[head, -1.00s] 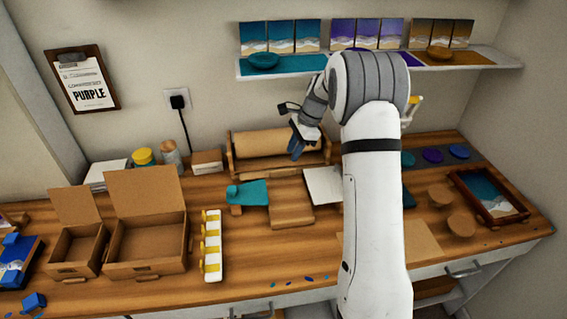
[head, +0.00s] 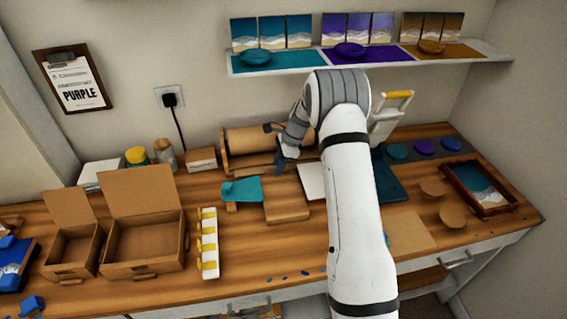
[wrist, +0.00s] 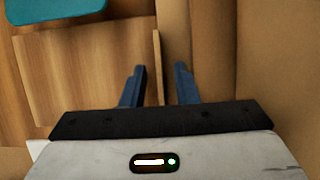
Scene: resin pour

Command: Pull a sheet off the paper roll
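The brown paper roll (head: 252,138) lies in a wooden holder (head: 226,158) at the back of the bench, against the wall. My gripper (head: 284,164) is at the front of the roll, right of its middle, pointing down. In the wrist view my gripper (wrist: 159,70) has its two blue fingers apart. A thin upright tan edge (wrist: 157,62) stands between them; I cannot tell whether it is the paper's free edge or part of the holder. The brown roll surface (wrist: 212,60) fills the right of that view. My arm hides the roll's right end.
A teal piece (head: 243,189) and a brown block (head: 286,205) lie in front of the roll. Open cardboard boxes (head: 146,245) and a white rack with yellow parts (head: 208,243) stand left. A framed picture (head: 482,188) lies right. The shelf (head: 390,60) hangs above.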

